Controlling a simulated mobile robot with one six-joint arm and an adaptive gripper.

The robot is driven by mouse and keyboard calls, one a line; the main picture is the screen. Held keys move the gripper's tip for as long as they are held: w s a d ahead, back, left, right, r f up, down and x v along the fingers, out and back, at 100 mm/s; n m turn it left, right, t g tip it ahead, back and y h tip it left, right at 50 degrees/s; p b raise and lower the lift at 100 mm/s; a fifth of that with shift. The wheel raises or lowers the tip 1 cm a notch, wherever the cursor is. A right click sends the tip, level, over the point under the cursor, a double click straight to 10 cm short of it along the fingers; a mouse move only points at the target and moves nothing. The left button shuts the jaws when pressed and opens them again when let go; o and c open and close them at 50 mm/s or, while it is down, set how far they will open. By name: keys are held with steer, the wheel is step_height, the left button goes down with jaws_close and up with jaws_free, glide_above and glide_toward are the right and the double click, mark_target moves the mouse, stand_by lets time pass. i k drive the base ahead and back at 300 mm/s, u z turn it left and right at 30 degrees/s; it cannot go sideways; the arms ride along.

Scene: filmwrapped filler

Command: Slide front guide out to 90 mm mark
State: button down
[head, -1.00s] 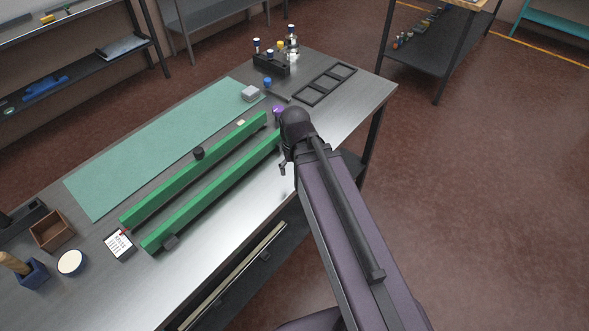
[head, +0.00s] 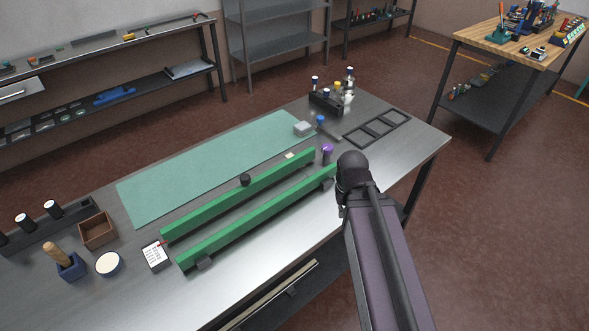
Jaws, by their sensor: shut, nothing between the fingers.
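Two long green guides lie parallel on the metal bench. The front guide (head: 255,223) is the nearer one, with a dark block (head: 204,262) near its left end and another (head: 328,183) near its right end. The rear guide (head: 240,193) lies behind it, with a gap between them. A black knob (head: 245,180) is by the rear guide. No 90 mm mark is readable. My arm reaches in from the bottom right. My gripper (head: 341,211) is mostly hidden by the wrist; a small dark part shows just right of the front guide's right end. It appears shut and empty.
A green mat (head: 215,165) lies behind the guides. A white printed card (head: 155,255), a brown box (head: 97,230) and a round white-topped dish (head: 108,264) are at left. A purple-capped item (head: 327,153) stands near the guides' right ends. A black frame (head: 377,129) lies at back right.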

mark_target(248, 187)
steer(key=z, duration=0.55)
steer(key=k, duration=1.3)
steer(key=u, duration=0.55)
steer(key=i, duration=1)
steer(key=u, duration=0.05)
